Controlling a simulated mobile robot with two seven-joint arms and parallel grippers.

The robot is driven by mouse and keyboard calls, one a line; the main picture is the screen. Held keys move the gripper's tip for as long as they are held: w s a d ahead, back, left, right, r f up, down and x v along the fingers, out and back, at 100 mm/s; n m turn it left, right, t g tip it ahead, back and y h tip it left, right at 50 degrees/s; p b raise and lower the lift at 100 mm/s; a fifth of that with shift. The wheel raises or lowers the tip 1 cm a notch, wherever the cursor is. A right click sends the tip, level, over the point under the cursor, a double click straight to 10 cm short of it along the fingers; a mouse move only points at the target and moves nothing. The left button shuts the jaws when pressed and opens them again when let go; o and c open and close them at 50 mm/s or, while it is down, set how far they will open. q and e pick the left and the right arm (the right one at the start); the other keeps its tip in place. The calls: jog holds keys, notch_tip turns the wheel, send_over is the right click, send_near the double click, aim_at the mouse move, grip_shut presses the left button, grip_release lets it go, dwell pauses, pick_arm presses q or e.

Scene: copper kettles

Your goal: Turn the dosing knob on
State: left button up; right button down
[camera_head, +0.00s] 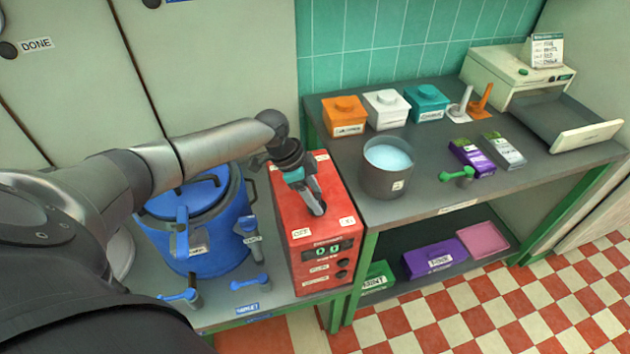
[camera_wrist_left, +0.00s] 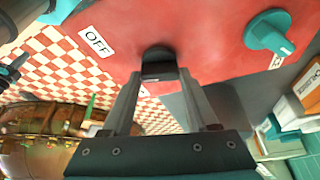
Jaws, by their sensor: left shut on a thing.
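The red box (camera_head: 294,219) stands at the right end of the left counter. My left gripper (camera_head: 317,207) reaches down onto its top face. In the left wrist view the fingers (camera_wrist_left: 160,85) are shut on a black knob (camera_wrist_left: 158,58) on the red surface. An OFF label (camera_wrist_left: 97,42) is to the left of this knob; a second label near the fingers is mostly hidden. A teal knob (camera_wrist_left: 270,32) is further right on the same face, apart from the gripper. The fingers hide part of the black knob, so its exact setting is unclear. My right gripper is not in view.
A blue lidded pot (camera_head: 195,225) stands left of the box, with small blue-handled tools near it. On the right table are a grey pot of pale blue liquid (camera_head: 388,157), coloured boxes (camera_head: 345,115) and a cream machine (camera_head: 515,75). Checkered floor lies in front.

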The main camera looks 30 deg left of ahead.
pick_arm(q)
jog(key=n+y+p, duration=0.1)
jog(key=n+p, duration=0.1)
jog(key=p, duration=0.1)
jog(key=n+t+p, duration=0.1)
jog(key=n+p, duration=0.2)
jog(key=p, duration=0.1)
jog(key=n+y+p, duration=0.1)
jog(key=n+p, duration=0.2)
jog(key=shift+s+d+r+t+y+p, duration=0.15)
jog(key=shift+d+r+t+y+p, duration=0.1)
jog(key=shift+t+y+p, duration=0.1)
jog(key=shift+f+n+y+p, duration=0.1)
jog(key=shift+n+y+p, duration=0.25)
jog(key=shift+n+p, duration=0.75)
jog(key=shift+f+n+y+p, duration=0.1)
jog(key=shift+n+y+p, duration=0.3)
jog(key=shift+n, duration=0.7)
jog(key=o, duration=1.4)
jog(key=shift+v, duration=1.25)
jog(key=v, duration=1.2)
jog(key=shift+s+r, duration=0.25)
jog(key=shift+s, duration=0.05)
